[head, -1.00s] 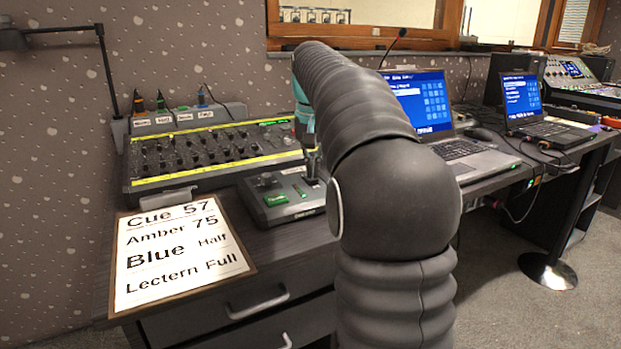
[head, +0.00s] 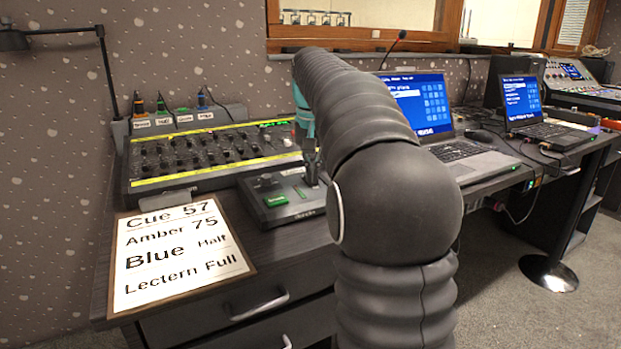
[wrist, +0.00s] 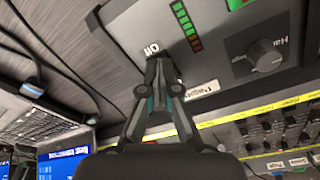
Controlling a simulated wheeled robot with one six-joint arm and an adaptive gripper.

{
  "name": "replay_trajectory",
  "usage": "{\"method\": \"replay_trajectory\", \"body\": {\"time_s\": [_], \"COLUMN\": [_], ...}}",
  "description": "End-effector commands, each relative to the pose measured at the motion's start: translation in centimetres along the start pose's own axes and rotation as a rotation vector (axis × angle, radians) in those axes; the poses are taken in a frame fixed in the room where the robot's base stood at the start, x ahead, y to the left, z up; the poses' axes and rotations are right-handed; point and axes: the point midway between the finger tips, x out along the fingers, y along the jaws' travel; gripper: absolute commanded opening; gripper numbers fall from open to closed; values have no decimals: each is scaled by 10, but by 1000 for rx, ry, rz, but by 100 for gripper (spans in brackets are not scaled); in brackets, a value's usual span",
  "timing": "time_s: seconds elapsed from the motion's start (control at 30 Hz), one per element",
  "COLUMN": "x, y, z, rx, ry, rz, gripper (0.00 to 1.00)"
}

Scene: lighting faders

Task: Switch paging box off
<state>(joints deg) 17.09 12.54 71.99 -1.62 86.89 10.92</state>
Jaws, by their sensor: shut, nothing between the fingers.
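The paging box (head: 290,211) is a small grey unit on the desk, with a green label, a knob and a small meter on top. In the wrist view the paging box (wrist: 225,20) fills the upper part, upside down, with an "Off" label (wrist: 152,48) and a "Paging" label (wrist: 202,90). My gripper (wrist: 163,62) is shut and empty, its tips over the panel between these two labels. In the head view my gripper (head: 313,178) is at the box's right end. The switch is hidden behind the fingertips; its position and any contact cannot be told.
A mixer with yellow strips (head: 215,158) stands just behind the box. A cue sheet (head: 178,250) lies at the desk's front left. A laptop (head: 425,105) stands to the right, partly behind my arm. Dark cables (wrist: 60,50) run beside the box.

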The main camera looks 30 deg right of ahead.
Motion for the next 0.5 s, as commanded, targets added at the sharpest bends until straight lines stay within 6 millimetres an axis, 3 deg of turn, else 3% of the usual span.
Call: {"method": "replay_trajectory", "body": {"time_s": [0.5], "x": [-34], "y": [0], "z": [-5], "rx": [0], "ry": [-3], "rz": [1], "gripper": [0]}}
